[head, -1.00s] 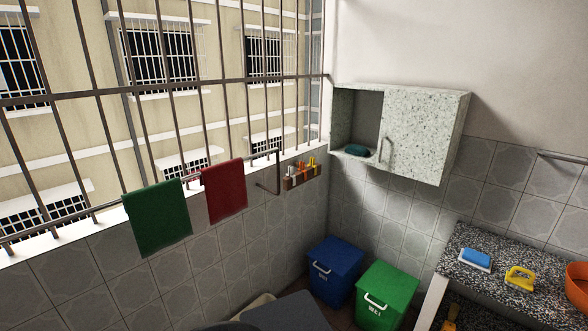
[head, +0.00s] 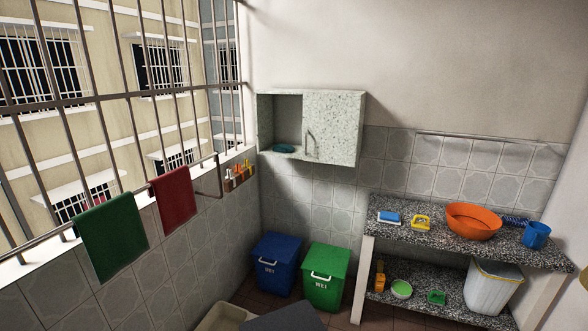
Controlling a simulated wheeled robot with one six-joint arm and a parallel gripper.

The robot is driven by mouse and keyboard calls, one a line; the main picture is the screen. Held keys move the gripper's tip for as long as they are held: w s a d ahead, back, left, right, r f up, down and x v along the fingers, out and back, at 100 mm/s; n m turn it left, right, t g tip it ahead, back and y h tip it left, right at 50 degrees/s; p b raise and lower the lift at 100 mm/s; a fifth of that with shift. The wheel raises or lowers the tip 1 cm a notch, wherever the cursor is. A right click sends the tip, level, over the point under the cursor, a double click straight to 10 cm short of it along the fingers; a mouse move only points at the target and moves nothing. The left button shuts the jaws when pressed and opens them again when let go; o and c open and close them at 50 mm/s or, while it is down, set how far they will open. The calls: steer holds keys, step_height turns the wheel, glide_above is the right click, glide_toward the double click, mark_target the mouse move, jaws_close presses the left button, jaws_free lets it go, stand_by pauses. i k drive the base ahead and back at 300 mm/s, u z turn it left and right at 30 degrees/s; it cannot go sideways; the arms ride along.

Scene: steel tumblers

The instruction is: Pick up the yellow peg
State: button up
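A small wooden rack (head: 239,179) is fixed to the tiled wall below the barred window, near the corner. Several small pegs stand upright in it. A yellow peg (head: 247,164) stands at its right end. An orange peg (head: 238,169) and a pale peg (head: 229,174) stand to its left. They are small and far off, so their exact shapes are hard to tell. My gripper is not in view.
A green towel (head: 110,243) and a red towel (head: 173,198) hang on a rail left of the rack. A blue bin (head: 275,266) and a green bin (head: 326,279) stand below. A wall cabinet (head: 334,129) and a granite shelf unit (head: 408,231) are to the right.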

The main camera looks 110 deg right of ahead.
mark_target(246, 163)
steer(key=z, duration=3.6)
steer(key=i, duration=0.4)
steer(key=z, duration=0.45)
steer(key=k, duration=0.4)
steer(key=z, duration=0.9)
steer(key=i, duration=1.4)
steer(key=u, duration=0.75)
steer(key=i, duration=0.95)
steer(key=u, duration=1.35)
steer(key=i, duration=0.35)
steer(key=u, duration=0.2)
